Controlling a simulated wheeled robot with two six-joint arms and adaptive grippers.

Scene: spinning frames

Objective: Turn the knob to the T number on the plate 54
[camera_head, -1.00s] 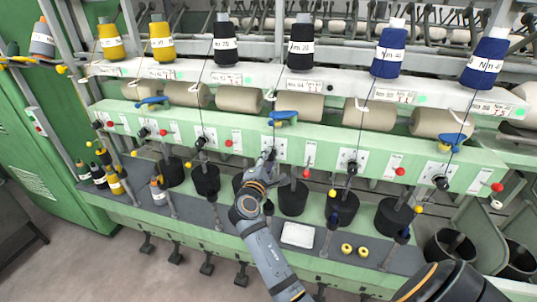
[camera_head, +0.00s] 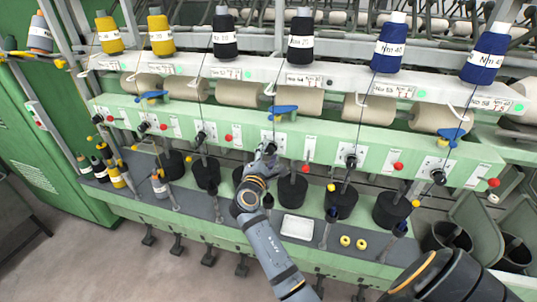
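The number plate that seems to read 54 (camera_head: 304,80) is on the white rail below a black-yarn spool (camera_head: 300,45). Its T number is too small to read.
Similar dials, such as one at the right (camera_head: 351,158), line the panel with red-ball levers (camera_head: 398,166). Black cylinders (camera_head: 293,190) stand below. A blue part (camera_head: 283,110) sits above the gripper.

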